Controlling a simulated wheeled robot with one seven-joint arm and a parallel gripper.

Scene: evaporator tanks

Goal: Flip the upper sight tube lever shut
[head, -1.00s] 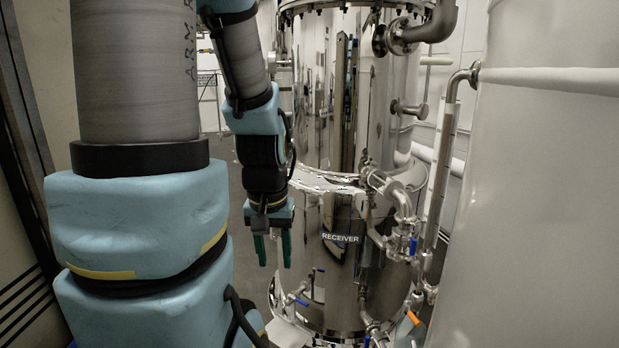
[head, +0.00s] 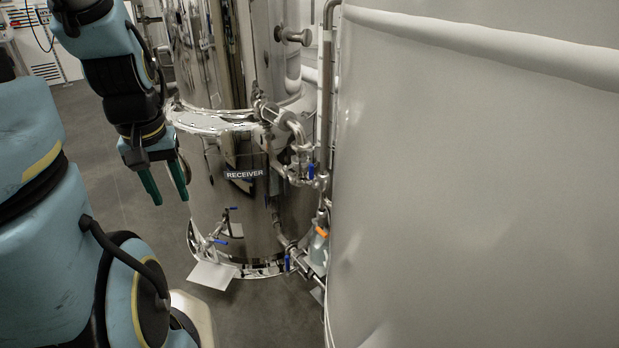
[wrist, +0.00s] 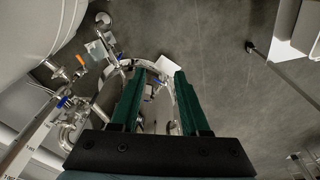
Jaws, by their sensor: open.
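The polished steel receiver tank (head: 245,160) stands at the centre of the head view. On its lower front are two small dark-blue levers, one above the other: an upper one (head: 232,208) and a lower, brighter one (head: 220,242). A thin upright piece seems to join them; I cannot tell for sure that this is the sight tube, nor the upper lever's exact position. My gripper (head: 170,200) points down, open and empty, left of the tank and apart from both levers. In the wrist view my gripper (wrist: 160,70) shows two green fingers spread, with a blue lever (wrist: 158,84) seen between them.
More blue levers (head: 311,170) (head: 287,263) and an orange-handled valve (head: 321,232) sit on pipework to the right. A large pale tank (head: 470,180) fills the right side. Grey floor (head: 110,180) is clear at left.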

